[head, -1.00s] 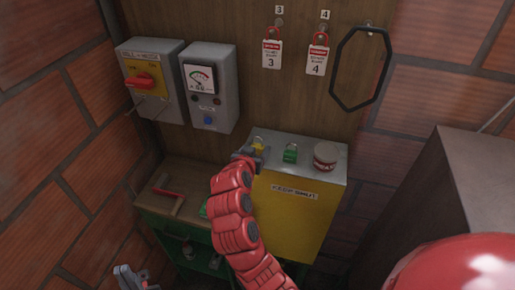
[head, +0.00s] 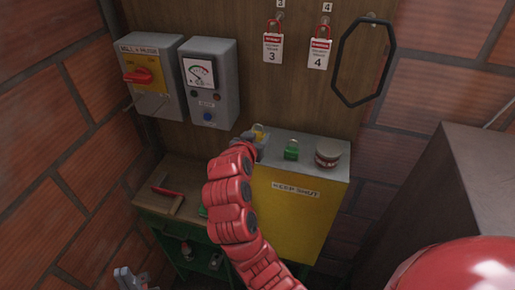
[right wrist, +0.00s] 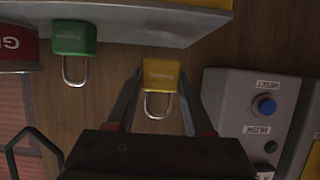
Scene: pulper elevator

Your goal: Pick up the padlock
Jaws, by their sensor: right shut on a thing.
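The yellow padlock (right wrist: 160,75) is between the fingers of my right gripper (right wrist: 158,92) in the right wrist view, its shackle pointing down in that picture. The gripper is shut on its body. In the head view the padlock (head: 259,132) shows at the tip of my right gripper (head: 252,138), just above the left end of the yellow box; the gripper partly hides it. My left gripper (head: 128,278) is at the lower left edge, apart from everything; its jaw opening is unclear.
The box (head: 290,210) carries a green padlock (head: 291,150) and a round red-and-white tin (head: 328,152). Switch and meter boxes (head: 209,85) hang behind on the left. Tags 3 and 4 and a black hexagonal ring (head: 336,75) hang on the board. A bench (head: 150,208) stands at left.

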